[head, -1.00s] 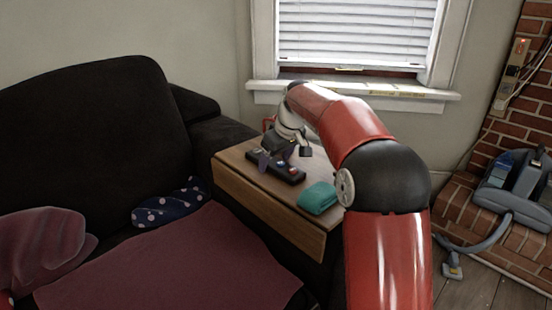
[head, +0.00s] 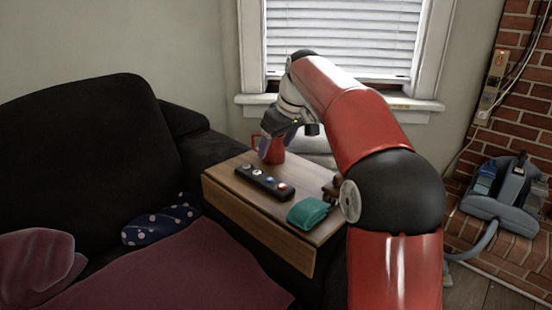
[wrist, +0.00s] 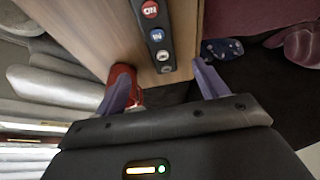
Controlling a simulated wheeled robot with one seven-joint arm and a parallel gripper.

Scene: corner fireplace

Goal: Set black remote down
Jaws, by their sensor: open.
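The black remote (head: 264,182) lies flat on the wooden side table (head: 232,196), with round coloured and grey buttons facing up. In the wrist view the remote (wrist: 158,40) lies beyond the fingers, apart from them, near the table's edge. My gripper (head: 272,150) is raised above the far part of the table, behind the remote. In the wrist view my gripper (wrist: 165,85) has its two purple fingers spread wide with nothing between them.
A red mug (head: 272,152) stands at the table's back, close behind my fingers; it also shows beside the left finger in the wrist view (wrist: 119,78). A folded teal cloth (head: 308,212) lies at the front right. A dark sofa (head: 90,150) adjoins the table on the left.

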